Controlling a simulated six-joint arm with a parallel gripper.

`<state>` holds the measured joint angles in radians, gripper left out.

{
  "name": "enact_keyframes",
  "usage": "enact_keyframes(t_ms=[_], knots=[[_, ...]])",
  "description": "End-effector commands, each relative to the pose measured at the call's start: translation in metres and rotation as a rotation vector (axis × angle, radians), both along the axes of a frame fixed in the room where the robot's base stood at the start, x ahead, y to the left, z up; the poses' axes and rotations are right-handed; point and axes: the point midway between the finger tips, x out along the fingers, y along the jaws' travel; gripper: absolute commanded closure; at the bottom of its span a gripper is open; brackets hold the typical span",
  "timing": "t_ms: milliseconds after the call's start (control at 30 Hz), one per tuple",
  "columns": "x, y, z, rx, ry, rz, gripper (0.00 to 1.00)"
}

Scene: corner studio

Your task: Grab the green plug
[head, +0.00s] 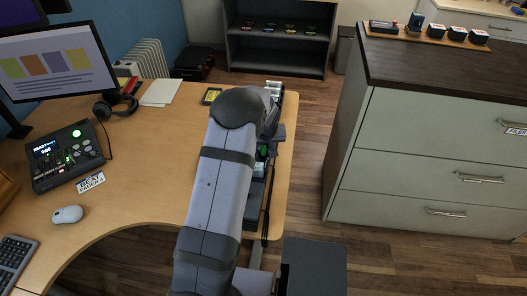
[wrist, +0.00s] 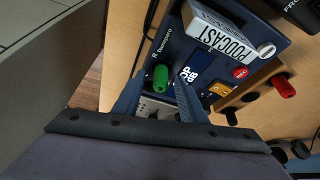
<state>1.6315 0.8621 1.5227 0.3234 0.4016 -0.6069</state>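The green plug (wrist: 160,78) shows in the wrist view, standing at the edge of a dark blue panel device (wrist: 180,45). My gripper (wrist: 160,84) is open, with one finger on each side of the green plug in the picture. Gaps show between the plug and both fingers; I cannot tell how far the fingertips are above its base. In the head view a small green patch (head: 263,152) shows beside my arm at the desk's right edge, probably the same plug. My arm hides most of the device there.
In the wrist view, a red plug (wrist: 284,87) and a black plug (wrist: 231,118) stand to the right. A PODCAST sign (wrist: 222,38) stands on the device. In the head view, a drawer cabinet (head: 430,150) stands right of the desk (head: 150,195), across a strip of floor.

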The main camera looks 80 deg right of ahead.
Motion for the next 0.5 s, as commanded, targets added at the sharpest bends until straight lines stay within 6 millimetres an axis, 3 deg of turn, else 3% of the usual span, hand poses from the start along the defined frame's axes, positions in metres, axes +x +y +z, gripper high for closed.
enact_keyframes(t_ms=[167,333,500], knots=[[0.0001,0.0000,-0.0002,0.000,0.000,0.000,0.62],[0.0001,0.0001,-0.0001,0.000,0.000,0.000,1.00],[0.0000,0.0000,0.0001,0.000,0.000,0.000,1.00]])
